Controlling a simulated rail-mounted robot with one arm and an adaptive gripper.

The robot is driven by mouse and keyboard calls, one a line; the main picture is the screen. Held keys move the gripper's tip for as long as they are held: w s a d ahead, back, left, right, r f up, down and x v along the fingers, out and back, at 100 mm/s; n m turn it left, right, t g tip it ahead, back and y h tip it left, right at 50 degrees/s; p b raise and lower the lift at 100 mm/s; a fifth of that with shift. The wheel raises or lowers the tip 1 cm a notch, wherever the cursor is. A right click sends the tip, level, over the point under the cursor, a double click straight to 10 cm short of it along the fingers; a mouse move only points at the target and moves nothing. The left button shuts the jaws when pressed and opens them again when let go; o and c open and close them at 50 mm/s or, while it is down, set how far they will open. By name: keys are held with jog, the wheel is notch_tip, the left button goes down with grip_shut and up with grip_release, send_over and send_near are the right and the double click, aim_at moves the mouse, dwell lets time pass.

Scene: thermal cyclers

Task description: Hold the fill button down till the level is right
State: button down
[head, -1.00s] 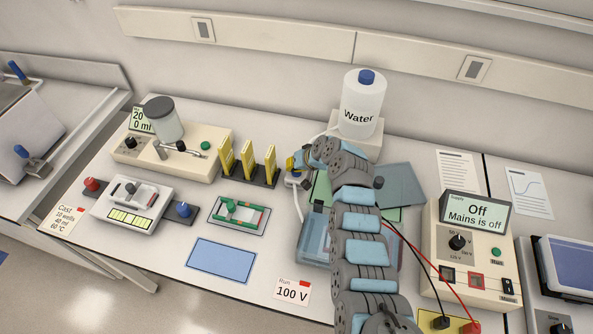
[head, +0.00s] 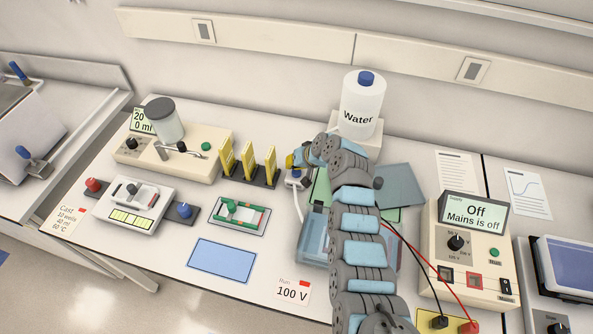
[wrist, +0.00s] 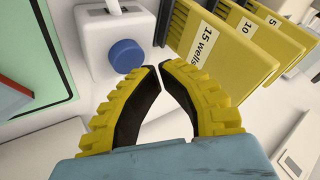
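The fill button, a round blue knob (wrist: 126,56), sits on a small white box (wrist: 92,28) in the wrist view. My gripper (wrist: 159,68) has its yellow ribbed fingers drawn together, tips almost meeting, with nothing between them. The tips are just beside the button; I cannot tell whether they touch it. In the head view the white box (head: 298,182) is partly hidden below my gripper. The pale blue tank (head: 313,240) is partly behind my arm, and its liquid level cannot be read. The Water bottle (head: 361,110) stands on a white block behind.
Yellow combs (head: 247,160) stand in a rack left of my gripper; they are close in the wrist view (wrist: 215,45). The power supply (head: 470,262) reads Off, with red and black leads nearby.

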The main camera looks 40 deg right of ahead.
aim_at(292, 171)
jog(key=shift+r+p, duration=1.15)
jog(key=shift+r, duration=1.35)
jog(key=shift+a, duration=0.1)
dwell(0.9)
